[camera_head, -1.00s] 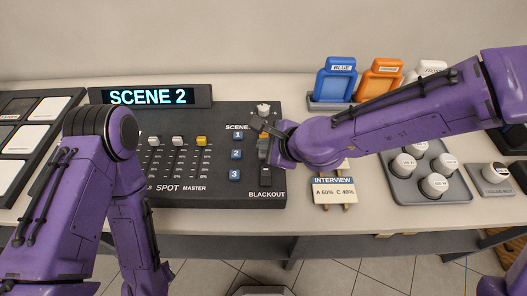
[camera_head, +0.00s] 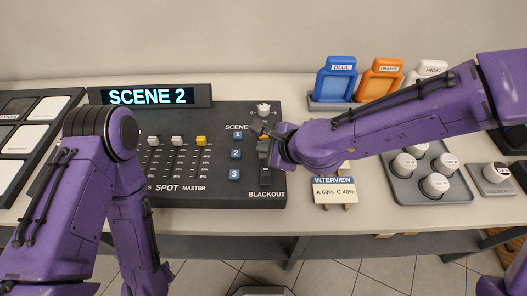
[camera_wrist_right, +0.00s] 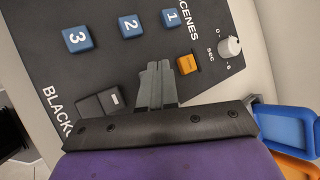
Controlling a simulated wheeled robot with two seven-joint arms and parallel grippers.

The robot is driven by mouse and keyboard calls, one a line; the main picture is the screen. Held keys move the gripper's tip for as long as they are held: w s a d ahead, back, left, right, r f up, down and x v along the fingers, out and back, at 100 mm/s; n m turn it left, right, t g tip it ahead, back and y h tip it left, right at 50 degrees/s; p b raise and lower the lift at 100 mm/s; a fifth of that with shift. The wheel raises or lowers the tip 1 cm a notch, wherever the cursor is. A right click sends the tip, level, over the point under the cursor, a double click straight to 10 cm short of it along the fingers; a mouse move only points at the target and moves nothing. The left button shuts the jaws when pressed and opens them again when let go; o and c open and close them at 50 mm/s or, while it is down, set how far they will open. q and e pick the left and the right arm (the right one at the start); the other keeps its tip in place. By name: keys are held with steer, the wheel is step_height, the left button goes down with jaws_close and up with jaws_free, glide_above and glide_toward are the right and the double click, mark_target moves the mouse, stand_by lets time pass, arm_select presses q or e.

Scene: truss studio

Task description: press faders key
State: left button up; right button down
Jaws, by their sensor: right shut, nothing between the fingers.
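The black lighting console (camera_head: 220,187) lies on the table, and its display (camera_head: 150,96) reads SCENE 2. A small orange key (camera_head: 264,138) sits near the console's right edge, below the white knob (camera_head: 263,109). In the right wrist view the orange key (camera_wrist_right: 188,64) is beside the fingertips; its lettering is too small to read. My right gripper (camera_wrist_right: 158,68) is shut and empty, with its tips over the console next to the key. Whether they touch the surface I cannot tell. My left arm hangs at the left, and its gripper is out of view.
Blue scene keys 1, 2 and 3 (camera_head: 236,154) stand left of the orange key. A dark blackout switch (camera_wrist_right: 100,104) is near the gripper. Faders (camera_head: 178,141) are farther left. The INTERVIEW card (camera_head: 335,190), a tray of round pucks (camera_head: 403,190) and colour filters (camera_head: 337,80) stand right.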

mark_target(265, 156)
steer(key=shift+f, duration=0.4)
stand_by(0.4)
steer(key=shift+r, duration=0.1)
steer(key=shift+r+p, duration=0.75)
step_height(265, 156, up, 5)
steer(key=p, duration=0.5)
steer(key=shift+r+p, duration=0.1)
steer(key=shift+p, duration=0.2)
stand_by(0.6)
